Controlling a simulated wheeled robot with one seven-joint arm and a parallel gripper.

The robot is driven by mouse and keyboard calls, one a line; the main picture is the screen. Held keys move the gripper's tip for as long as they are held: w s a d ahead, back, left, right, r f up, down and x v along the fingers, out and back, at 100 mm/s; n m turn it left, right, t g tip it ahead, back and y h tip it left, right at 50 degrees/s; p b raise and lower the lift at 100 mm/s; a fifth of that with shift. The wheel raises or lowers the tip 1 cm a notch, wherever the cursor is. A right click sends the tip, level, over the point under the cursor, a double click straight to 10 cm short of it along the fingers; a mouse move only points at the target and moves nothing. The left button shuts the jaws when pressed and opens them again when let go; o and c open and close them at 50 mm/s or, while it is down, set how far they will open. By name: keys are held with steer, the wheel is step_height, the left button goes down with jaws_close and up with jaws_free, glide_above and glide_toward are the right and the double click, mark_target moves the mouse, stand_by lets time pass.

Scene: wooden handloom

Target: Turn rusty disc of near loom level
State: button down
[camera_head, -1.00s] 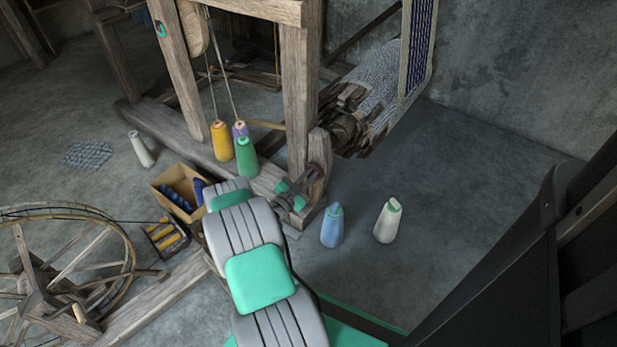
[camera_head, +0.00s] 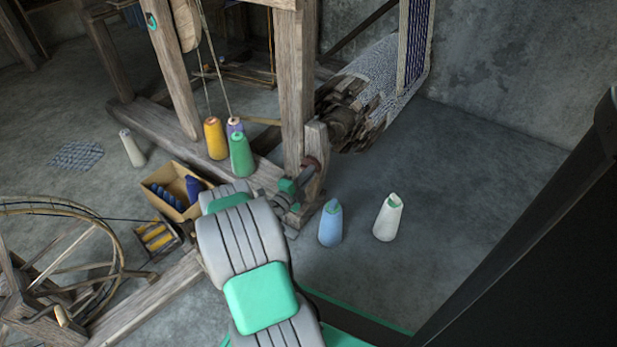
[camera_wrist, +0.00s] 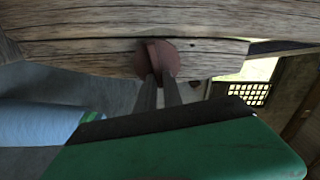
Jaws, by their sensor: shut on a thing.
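The rusty disc (camera_wrist: 167,58) is a small reddish-brown plate on the side of a weathered wooden loom beam (camera_wrist: 90,57) in the wrist view. My gripper (camera_wrist: 157,82) reaches up to it with two dark fingers, shut on the disc near its lower edge. In the head view the rusty disc (camera_head: 312,164) shows on the short wooden post at the foot of the near loom (camera_head: 292,100), and my gripper (camera_head: 302,180) meets it from the lower left. My arm and fingers hide part of the disc. Its exact tilt is hard to tell.
A blue cone (camera_head: 331,225) and a white cone (camera_head: 388,218) stand on the floor right of the post. Yellow (camera_head: 215,140) and green (camera_head: 241,156) cones stand left, near a spool box (camera_head: 165,188). A spinning wheel (camera_head: 60,262) is lower left.

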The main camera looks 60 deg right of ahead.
steer(key=shift+f+m+b, duration=0.3)
steer(key=shift+m+b, duration=0.15)
steer(key=shift+m, duration=0.75)
steer(key=c, duration=1.5)
jaws_free()
steer(key=a, duration=0.2)
steer(key=a+p, duration=0.1)
steer(key=a, duration=0.2)
steer(key=w+a, duration=0.1)
steer(key=a, duration=0.1)
steer(key=shift+w+a+p, duration=0.1)
steer(key=shift+a+p, duration=0.25)
steer(key=shift+p, duration=0.05)
